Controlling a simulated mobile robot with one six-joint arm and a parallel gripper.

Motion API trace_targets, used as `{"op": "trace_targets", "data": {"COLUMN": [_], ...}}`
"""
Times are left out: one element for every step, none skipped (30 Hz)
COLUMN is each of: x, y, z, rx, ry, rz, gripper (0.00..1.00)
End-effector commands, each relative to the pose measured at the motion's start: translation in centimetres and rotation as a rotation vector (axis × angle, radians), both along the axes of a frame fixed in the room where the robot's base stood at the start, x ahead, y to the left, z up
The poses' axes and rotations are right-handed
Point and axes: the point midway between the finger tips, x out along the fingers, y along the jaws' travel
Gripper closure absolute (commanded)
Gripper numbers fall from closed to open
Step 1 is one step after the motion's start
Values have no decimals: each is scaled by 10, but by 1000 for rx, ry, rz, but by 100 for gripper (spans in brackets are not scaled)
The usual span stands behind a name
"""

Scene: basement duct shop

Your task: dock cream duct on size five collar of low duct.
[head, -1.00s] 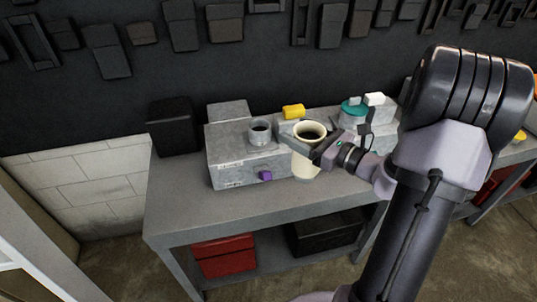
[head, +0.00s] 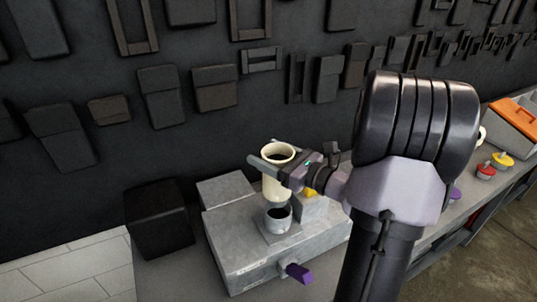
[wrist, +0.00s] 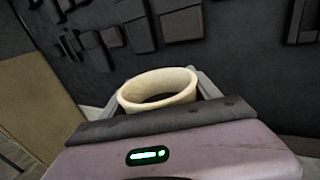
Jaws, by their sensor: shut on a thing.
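The cream duct (head: 271,188) is an open-topped, roughly upright tube. My gripper (head: 268,164) is shut on it near its upper rim. The cream duct also shows in the wrist view (wrist: 160,80), its round mouth up between the fingers. The low duct (head: 240,252) is a grey metal box on the bench. A round grey collar (head: 279,223) stands up from its top. The cream duct's lower end is just above and slightly behind the collar in the picture; I cannot tell whether they touch. No size mark on the collar is readable.
A purple handle (head: 298,272) sticks out from the low duct's front. A yellow piece (head: 310,192) is partly hidden behind my gripper. A black box (head: 158,220) stands at left. Red and yellow knobbed pieces (head: 502,160) and an orange-topped box (head: 515,115) lie at right.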

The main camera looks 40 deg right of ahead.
Motion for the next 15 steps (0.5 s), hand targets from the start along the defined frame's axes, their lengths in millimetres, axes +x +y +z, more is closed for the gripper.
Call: {"op": "trace_targets", "data": {"x": [0,0,0,0,0,0,0,0,0,0,0,-1,-1,-1,-1], "y": [0,0,0,0,0,0,0,0,0,0,0,0,0,0,0], "z": [0,0,-2,-3,-5,-8,-11,-15,-20,-24,-28,-35,-39,-44,-49], "rx": [0,0,0,0,0,0,0,1,1,1,2,2,2,2,1], "ry": [-1,-1,0,0,0,0,0,0,0,0,0,1,1,1,1], "rz": [-1,-1,-1,-1,-1,-1,-1,-1,-1,-1,-1,-1,-1,-1,-1], "gripper": [100,100,100,100,100,100,100,100,100,100,100,100,100,100,100]}}
